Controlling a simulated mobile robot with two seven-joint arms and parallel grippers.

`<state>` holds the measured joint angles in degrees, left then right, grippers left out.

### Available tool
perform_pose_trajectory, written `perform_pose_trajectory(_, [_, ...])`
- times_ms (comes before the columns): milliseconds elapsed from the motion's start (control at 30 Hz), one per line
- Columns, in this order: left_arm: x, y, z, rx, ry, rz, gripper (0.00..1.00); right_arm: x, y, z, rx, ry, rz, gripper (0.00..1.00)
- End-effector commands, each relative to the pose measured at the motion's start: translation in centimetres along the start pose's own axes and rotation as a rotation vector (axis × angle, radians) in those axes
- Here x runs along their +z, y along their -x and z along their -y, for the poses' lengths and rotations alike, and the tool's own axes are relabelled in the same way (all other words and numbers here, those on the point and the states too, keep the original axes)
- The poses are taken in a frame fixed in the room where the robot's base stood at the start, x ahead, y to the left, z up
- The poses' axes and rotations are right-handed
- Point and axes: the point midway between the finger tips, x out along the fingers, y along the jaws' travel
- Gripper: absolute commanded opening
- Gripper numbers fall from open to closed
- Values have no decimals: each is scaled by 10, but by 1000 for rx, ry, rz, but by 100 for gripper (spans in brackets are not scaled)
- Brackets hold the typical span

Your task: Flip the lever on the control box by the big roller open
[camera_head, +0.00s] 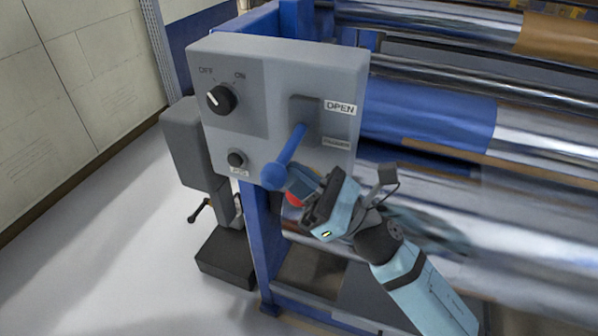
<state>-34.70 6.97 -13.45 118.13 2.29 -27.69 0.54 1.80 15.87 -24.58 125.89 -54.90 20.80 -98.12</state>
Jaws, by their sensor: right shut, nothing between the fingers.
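The grey control box (268,75) faces me at the upper middle, beside the big rollers. A second label (336,143) sits lower and is hard to read. My right gripper (290,182) is shut and empty, its fingertips right at the knob's right side; I cannot tell whether they touch it. My left gripper is not in view.
A black OFF/ON dial (221,99) and a small black knob (236,159) are on the box's left side. Part of a red round thing (292,199) shows behind my gripper. Shiny rollers (540,143) fill the right. Bare floor (130,240) lies at the left.

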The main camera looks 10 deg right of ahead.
Motion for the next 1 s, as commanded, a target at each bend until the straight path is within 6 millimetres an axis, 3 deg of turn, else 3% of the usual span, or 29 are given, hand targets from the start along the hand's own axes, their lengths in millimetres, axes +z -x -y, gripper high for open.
perform_pose_trajectory(33, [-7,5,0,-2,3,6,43,9,-6,-2,-25,-38,1,0])
perform_pose_trajectory(300, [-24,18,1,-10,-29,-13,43,28,-19,-5,-154,-230,0,0])
perform_pose_trajectory(500, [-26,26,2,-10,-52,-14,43,36,-24,-5,-226,-339,-1,0])
perform_pose_trajectory(1000, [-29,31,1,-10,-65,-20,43,43,-29,-3,-224,-335,0,0])
